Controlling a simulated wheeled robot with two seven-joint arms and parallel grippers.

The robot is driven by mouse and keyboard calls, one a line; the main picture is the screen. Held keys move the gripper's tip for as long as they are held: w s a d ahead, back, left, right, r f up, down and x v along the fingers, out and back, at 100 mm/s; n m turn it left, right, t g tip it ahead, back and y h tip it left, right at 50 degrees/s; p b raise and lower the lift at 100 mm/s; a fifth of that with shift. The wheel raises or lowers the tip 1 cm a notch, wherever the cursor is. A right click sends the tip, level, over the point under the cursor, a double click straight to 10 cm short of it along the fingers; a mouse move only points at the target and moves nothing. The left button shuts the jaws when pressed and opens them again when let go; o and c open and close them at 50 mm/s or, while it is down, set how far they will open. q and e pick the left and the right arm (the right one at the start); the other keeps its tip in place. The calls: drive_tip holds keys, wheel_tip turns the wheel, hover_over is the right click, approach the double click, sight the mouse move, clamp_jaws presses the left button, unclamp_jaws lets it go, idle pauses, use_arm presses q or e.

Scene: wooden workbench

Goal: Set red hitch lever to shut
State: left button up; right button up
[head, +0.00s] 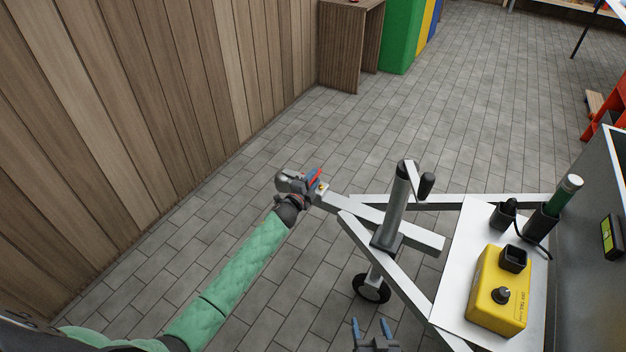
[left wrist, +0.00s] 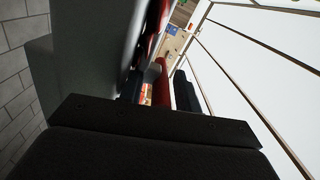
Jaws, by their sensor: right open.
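The red hitch lever (head: 317,176) shows as a small red piece on the grey coupling (head: 289,182) at the front tip of the trailer's drawbar. My left gripper (head: 311,184) is at the coupling, right beside the lever, and hides part of it. In the left wrist view a red strip (left wrist: 162,88), seemingly the lever, shows between the dark fingers of my left gripper (left wrist: 158,95). A gap shows beside the strip, so the fingers look apart. The lever's exact position is hard to tell. My right gripper (head: 371,330) is open and empty below the drawbar.
A jockey-wheel post (head: 394,210) with a black-handled crank (head: 426,185) rises from the grey frame (head: 415,231). A yellow box (head: 488,300) sits on a white plate to the right. A plank wall (head: 110,110) stands at the left. Tiled floor lies clear beyond the coupling.

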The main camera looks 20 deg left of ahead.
sight(295, 175)
use_arm(q)
drive_tip(key=shift+f, duration=0.1)
drive_tip(key=shift+r+n+p, duration=0.3)
drive_tip(key=shift+r+p, duration=0.15)
drive_tip(key=shift+r, duration=0.05)
drive_tip(key=a+r+n+p, duration=0.1)
drive_tip(key=r, duration=0.1)
drive_tip(key=a+r+n+p, duration=0.1)
drive_tip(key=r+n, duration=0.1)
drive_tip(key=r+n+p, duration=0.1)
drive_tip(key=r+n, duration=0.1)
drive_tip(key=shift+w+a, duration=0.35)
drive_tip(key=shift+a, duration=0.05)
drive_tip(key=w+a+r+n, duration=0.1)
drive_tip(key=a+r+n, duration=0.2)
drive_tip(key=a+n, duration=0.2)
drive_tip(key=s+a+f+n+g+y+p, duration=0.1)
drive_tip(key=s+a+f+n+g+y, duration=0.2)
drive_tip(key=s, duration=0.5)
drive_tip(key=s+d+r+g+y+p, duration=0.1)
drive_tip(key=s+d+r+g+p, duration=0.1)
drive_tip(key=s, duration=0.9)
drive_tip(key=s+d+r+n+g+y+p, duration=0.1)
drive_tip(key=s+d+r+g+p, duration=0.1)
drive_tip(key=s+d+r+g, duration=0.2)
drive_tip(key=s+d+g, duration=0.2)
drive_tip(key=s+d, duration=0.2)
drive_tip(key=s, duration=0.2)
drive_tip(key=shift+s+d+r, duration=0.15)
drive_tip(key=shift+s+r, duration=0.2)
